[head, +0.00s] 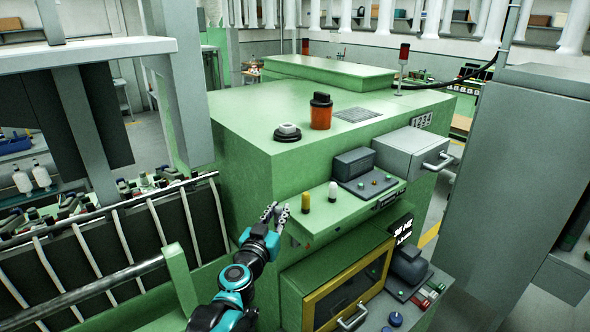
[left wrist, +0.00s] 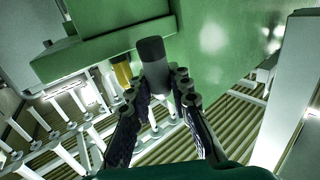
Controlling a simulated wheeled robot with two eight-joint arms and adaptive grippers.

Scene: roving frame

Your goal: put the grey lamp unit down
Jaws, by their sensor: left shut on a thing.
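My left gripper (head: 276,214) is at the left end of the green ledge (head: 350,212) on the front of the green machine. In the left wrist view, the grey lamp unit (left wrist: 152,62) is a dark grey cylinder with a lighter lower part. It sits between the fingers of the left gripper (left wrist: 158,95), which is shut on it. In the head view I cannot make the grey unit out apart from the fingers. Whether its base touches the ledge cannot be told. My right gripper is not in view.
A dark control box (head: 353,163) is further right. A rail with a slatted guard (head: 110,245) is at left. A grey cabinet (head: 500,150) stands at right.

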